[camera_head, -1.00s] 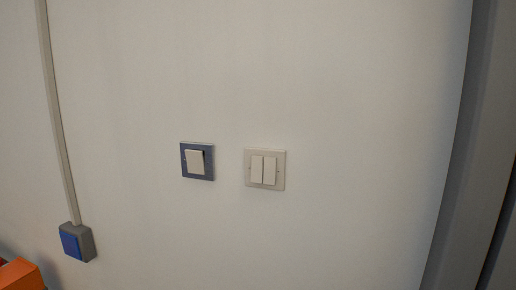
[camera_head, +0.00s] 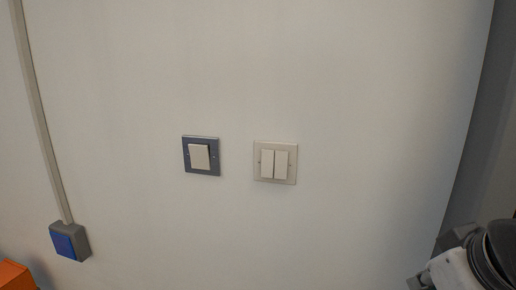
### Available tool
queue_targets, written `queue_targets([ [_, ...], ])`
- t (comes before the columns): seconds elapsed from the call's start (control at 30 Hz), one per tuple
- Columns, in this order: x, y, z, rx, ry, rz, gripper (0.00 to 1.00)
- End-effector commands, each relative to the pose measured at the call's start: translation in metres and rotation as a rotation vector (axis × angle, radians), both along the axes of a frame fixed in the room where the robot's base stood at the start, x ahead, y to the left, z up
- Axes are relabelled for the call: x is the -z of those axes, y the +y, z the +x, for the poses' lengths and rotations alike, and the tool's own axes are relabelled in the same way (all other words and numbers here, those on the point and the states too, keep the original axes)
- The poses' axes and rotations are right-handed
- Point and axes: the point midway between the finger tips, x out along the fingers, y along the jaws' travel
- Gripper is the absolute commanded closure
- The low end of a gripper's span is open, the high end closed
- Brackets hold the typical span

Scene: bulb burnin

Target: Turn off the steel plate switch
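The steel plate switch (camera_head: 187,168) is on the wall left of the picture's middle. It has a blue-grey metallic square plate and one white rocker (camera_head: 200,157). The rocker looks slightly tilted, but I cannot tell clearly which way it is pressed. Part of my arm shows at the lower right edge, well to the right of the switch and apart from it. My gripper is not in view.
A white double-rocker switch (camera_head: 274,162) is just right of the steel plate one. A grey box with a blue face (camera_head: 69,241) hangs at lower left under a vertical conduit (camera_head: 43,118). An orange object (camera_head: 15,275) is at the lower left corner. The wall between is clear.

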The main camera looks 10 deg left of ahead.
Motion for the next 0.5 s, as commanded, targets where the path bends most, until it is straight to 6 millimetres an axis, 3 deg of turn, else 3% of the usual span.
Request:
queue_targets([
  [0.1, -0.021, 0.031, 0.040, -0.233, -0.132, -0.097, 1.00],
  [0.3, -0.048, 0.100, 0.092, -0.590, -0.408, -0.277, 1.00],
  [0.5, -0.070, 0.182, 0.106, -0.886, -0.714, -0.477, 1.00],
])
